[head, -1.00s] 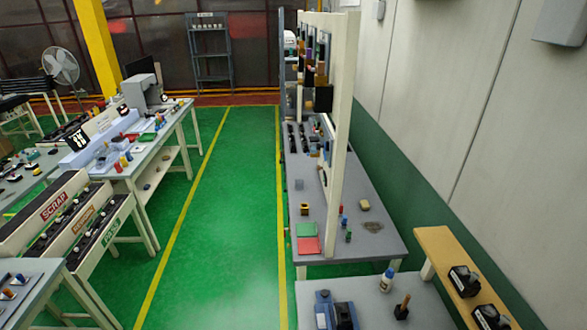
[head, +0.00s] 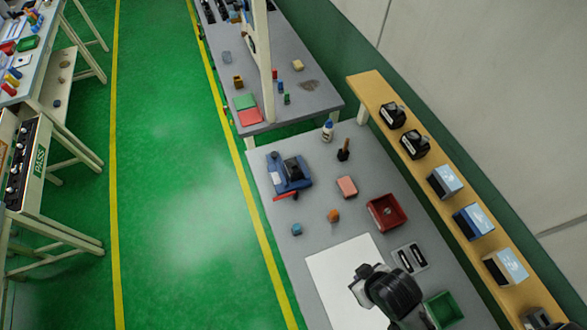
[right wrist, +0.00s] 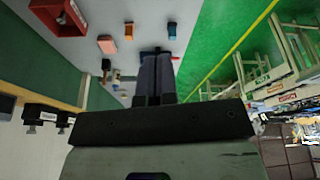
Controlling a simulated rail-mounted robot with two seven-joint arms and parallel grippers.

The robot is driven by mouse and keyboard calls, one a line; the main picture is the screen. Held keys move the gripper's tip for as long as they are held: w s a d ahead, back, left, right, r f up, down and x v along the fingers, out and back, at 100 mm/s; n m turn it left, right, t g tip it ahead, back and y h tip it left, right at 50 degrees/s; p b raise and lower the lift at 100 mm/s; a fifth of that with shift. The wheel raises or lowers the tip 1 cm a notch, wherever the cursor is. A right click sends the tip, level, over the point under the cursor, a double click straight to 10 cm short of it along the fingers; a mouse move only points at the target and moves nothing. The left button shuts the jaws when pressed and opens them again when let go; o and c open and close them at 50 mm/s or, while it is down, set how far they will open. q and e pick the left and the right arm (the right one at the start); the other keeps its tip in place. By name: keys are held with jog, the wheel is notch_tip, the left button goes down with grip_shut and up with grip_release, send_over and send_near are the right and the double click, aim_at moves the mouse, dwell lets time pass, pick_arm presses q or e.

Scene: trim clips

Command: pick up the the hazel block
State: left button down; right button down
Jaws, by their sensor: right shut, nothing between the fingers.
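No block here is plainly hazel. Small blocks on the near grey table are an orange-brown one (head: 333,215), a salmon-pink one (head: 347,186) and a blue one (head: 296,229). On the far bench are a tan block (head: 298,65) and a brown-yellow one (head: 238,82). My right gripper (head: 360,282) is over the white sheet (head: 335,268), apart from the blocks. In the right wrist view its fingers (right wrist: 156,54) are together and empty, and the orange (right wrist: 129,31), pink (right wrist: 107,44) and blue (right wrist: 172,31) blocks lie beyond. My left gripper is out of view.
The near table also holds a red bin (head: 372,207), a green bin (head: 444,306), a blue device (head: 291,178), a white bottle (head: 327,133) and a black tray (head: 410,258). A wooden shelf (head: 365,95) with boxes runs along the right. Green floor is clear at left.

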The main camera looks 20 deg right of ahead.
jog(key=shift+c, duration=1)
grip_release()
jog(key=shift+w, duration=0.1)
